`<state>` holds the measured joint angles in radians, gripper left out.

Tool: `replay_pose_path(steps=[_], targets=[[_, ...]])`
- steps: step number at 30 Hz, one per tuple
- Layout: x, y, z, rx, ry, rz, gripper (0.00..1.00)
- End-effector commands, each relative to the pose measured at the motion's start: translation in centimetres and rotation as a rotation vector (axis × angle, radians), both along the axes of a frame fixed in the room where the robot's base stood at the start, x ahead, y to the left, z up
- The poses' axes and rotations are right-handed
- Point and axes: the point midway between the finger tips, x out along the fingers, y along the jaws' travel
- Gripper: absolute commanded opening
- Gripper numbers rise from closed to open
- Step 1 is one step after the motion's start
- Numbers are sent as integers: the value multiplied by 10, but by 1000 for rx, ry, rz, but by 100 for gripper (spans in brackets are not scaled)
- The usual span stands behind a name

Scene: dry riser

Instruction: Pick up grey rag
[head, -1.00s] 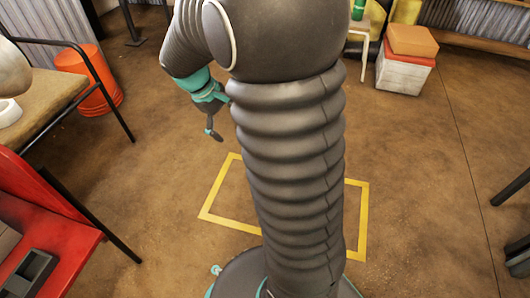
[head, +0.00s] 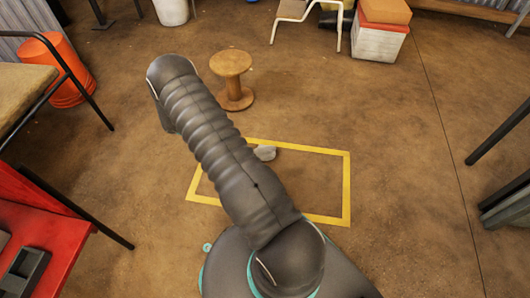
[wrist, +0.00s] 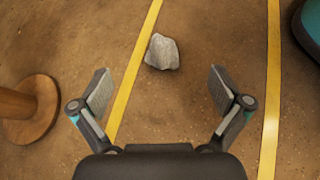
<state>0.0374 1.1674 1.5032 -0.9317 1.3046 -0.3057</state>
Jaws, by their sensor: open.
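The grey rag (head: 265,153) is a small, pale, crumpled lump on the brown floor, just inside the far side of a yellow taped rectangle (head: 347,190). In the wrist view the rag (wrist: 162,52) lies ahead of my gripper (wrist: 158,88), close to one yellow tape line. My gripper is open and empty, its two fingers spread wide. The rag shows beyond the fingertips, roughly midway between them, and nothing touches it. In the head view my gripper is hidden behind my arm.
A round wooden stool (head: 231,64) stands just beyond the taped area; its base (wrist: 30,110) shows left in the wrist view. An orange bucket (head: 60,85) and a bench (head: 22,88) are at left, a red table (head: 50,235) at near left.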

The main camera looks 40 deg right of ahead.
Motion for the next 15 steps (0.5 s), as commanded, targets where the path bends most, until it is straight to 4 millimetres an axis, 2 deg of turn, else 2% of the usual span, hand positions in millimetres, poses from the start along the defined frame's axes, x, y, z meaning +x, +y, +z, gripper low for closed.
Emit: replay_pose_path(steps=[1, 6, 9, 15], targets=[[-4, -3, -19, -12, 36, 18, 100], [-11, -12, -60, -42, 120, 67, 100], [-15, -15, -73, -51, 146, 83, 100], [-22, -27, -86, -58, 163, 91, 100]])
